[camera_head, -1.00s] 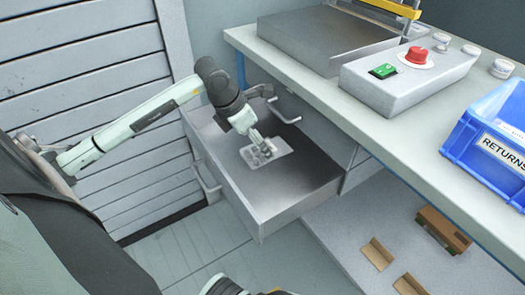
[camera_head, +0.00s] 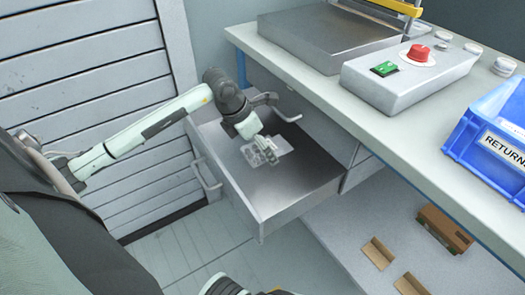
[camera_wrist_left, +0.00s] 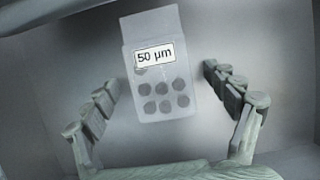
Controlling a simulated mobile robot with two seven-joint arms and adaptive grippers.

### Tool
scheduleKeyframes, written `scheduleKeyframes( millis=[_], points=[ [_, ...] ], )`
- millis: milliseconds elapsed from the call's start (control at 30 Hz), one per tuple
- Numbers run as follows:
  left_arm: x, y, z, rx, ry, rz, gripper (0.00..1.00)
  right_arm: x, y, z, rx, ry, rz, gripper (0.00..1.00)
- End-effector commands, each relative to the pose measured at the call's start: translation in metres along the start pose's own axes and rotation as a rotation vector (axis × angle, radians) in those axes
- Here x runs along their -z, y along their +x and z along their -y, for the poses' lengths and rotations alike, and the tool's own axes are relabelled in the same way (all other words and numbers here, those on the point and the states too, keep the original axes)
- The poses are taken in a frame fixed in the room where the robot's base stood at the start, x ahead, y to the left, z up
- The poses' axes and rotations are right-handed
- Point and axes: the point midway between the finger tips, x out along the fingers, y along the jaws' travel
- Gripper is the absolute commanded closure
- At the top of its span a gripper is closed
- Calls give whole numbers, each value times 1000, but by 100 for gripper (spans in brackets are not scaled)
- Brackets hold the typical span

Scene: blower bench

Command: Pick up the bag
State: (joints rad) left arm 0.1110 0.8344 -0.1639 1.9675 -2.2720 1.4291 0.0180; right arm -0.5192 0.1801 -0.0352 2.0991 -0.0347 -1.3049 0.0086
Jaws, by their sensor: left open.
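The bag (camera_wrist_left: 165,110) is clear, with a white "50 µm" label and several dark round discs inside. It lies flat on the floor of the open metal drawer and also shows in the head view (camera_head: 284,145). My left gripper (camera_wrist_left: 160,80) is open, with its two fingers spread on either side of the bag, apart from it. In the head view my left gripper (camera_head: 268,153) reaches down into the drawer over the bag and hides part of it. My right gripper is not in view.
The open drawer (camera_head: 305,185) has raised walls around the bag. The workbench (camera_head: 400,150) overhangs at the right, with a control box (camera_head: 395,90) and a blue RETURNS bin (camera_head: 470,155). Brown pieces (camera_head: 378,253) lie on a lower shelf. A slatted wall stands at the left.

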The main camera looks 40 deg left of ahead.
Motion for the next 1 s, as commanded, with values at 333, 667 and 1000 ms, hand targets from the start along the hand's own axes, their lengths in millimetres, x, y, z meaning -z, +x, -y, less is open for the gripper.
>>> scheduleKeyframes(
  millis=[333, 667, 1000],
  points=[
    [0, 0, 0, 0, 0, 0, 15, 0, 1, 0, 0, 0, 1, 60],
    [0, 0, 0, 0, 0, 0, 56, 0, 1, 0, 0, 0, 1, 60],
    [0, 0, 0, -1, 0, 1, 70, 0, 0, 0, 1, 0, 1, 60]
  ],
)
